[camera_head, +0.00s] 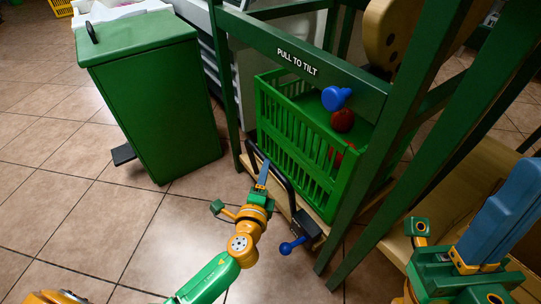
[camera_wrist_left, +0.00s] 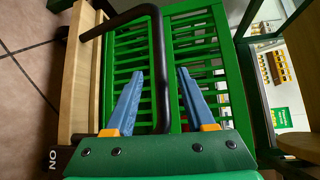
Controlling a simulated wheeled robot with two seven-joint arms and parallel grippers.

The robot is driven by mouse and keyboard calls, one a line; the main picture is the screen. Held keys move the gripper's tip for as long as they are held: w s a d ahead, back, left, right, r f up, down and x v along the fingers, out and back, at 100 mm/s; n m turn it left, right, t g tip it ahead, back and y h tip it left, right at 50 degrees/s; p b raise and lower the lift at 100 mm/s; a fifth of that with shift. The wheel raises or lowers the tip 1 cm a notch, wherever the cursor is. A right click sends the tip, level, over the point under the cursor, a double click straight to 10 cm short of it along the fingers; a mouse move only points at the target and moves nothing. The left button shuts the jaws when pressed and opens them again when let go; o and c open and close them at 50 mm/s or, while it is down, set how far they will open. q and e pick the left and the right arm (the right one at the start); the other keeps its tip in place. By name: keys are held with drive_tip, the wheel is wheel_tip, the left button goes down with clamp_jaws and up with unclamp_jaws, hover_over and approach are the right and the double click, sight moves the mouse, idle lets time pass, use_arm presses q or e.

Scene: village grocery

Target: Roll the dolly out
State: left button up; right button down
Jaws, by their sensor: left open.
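The dolly is a low wooden platform (camera_head: 311,222) under a green slatted crate (camera_head: 317,184), inside a green frame. Its black bar handle (camera_head: 283,178) stands at the front; in the left wrist view the handle (camera_wrist_left: 158,60) rises past the crate (camera_wrist_left: 195,45) and bends left over the wooden deck (camera_wrist_left: 82,70). My left gripper (camera_head: 262,172) is open at the handle; in the left wrist view the bar runs between its two blue fingers (camera_wrist_left: 160,85). Whether they touch it is unclear. My right gripper (camera_head: 500,215) is at the right, away from the dolly; its jaw opening is unclear.
A dark box with a blue lever (camera_head: 291,246) sits at the dolly's front corner; "ON" shows in the left wrist view. A green bin (camera_head: 155,100) stands left. Tiled floor (camera_head: 180,250) in front is clear.

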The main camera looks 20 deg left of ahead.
use_arm(q)
drive_tip(key=w, duration=0.1)
drive_tip(key=w+b, duration=0.1)
drive_tip(key=w, duration=0.3)
drive_tip(key=shift+a+f+b, duration=0.35)
drive_tip(key=shift+a+b, duration=0.05)
clamp_jaws()
idle(0.9)
